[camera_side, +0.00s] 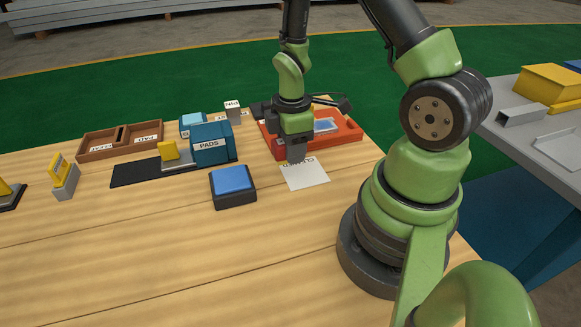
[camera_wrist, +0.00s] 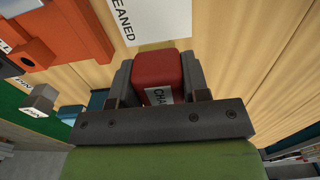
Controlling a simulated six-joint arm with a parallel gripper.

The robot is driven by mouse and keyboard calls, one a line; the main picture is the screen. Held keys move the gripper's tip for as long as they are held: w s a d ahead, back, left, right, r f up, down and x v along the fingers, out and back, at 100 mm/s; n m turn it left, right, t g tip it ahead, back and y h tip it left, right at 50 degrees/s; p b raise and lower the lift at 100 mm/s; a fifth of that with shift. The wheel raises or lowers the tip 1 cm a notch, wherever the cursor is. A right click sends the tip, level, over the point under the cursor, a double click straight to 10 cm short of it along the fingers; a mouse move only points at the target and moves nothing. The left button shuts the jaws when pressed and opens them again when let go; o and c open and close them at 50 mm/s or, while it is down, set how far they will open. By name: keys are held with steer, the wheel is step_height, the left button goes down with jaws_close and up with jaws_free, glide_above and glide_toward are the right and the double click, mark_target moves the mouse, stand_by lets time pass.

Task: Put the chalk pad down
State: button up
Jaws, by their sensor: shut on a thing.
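The chalk pad (camera_wrist: 157,67) is a red block with a white label, partly hidden, that begins "CHA". My gripper (camera_wrist: 158,78) is shut on it, with a grey finger on either side. In the side view my gripper (camera_side: 297,155) points down at the back edge of a white card, and the pad cannot be made out there. The white card (camera_side: 307,176) lies flat on the wooden table; in the wrist view (camera_wrist: 158,20) its print ends in "EANED". I cannot tell the gap between pad and table.
An orange-red jig (camera_side: 345,143) stands just behind the card. A blue-topped dark block (camera_side: 233,187) sits left of the card. A blue "PADS" box (camera_side: 211,145), a brown divided tray (camera_side: 120,152) and a yellow sign (camera_side: 61,170) stand further left. The front table is clear.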

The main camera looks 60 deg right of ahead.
mark_target(291, 177)
steer(key=shift+f, duration=2.6)
steer(key=shift+f, duration=0.15)
steer(key=o, duration=0.9)
step_height(291, 177, up, 12)
steer(key=shift+r, duration=0.25)
steer(key=s+a+r+m+t+y, duration=0.1)
steer(key=s+a+r+m+t, duration=0.2)
steer(key=a+r+m, duration=0.3)
steer(key=s+a+r+m+t+y, duration=0.1)
steer(key=s+a+r+m+t, duration=0.3)
steer(key=r, duration=0.8)
steer(key=s+a+m, duration=0.1)
steer(key=a+m, duration=0.1)
steer(key=m, duration=0.1)
steer(key=shift+s+a, duration=0.15)
steer(key=shift+s, duration=0.2)
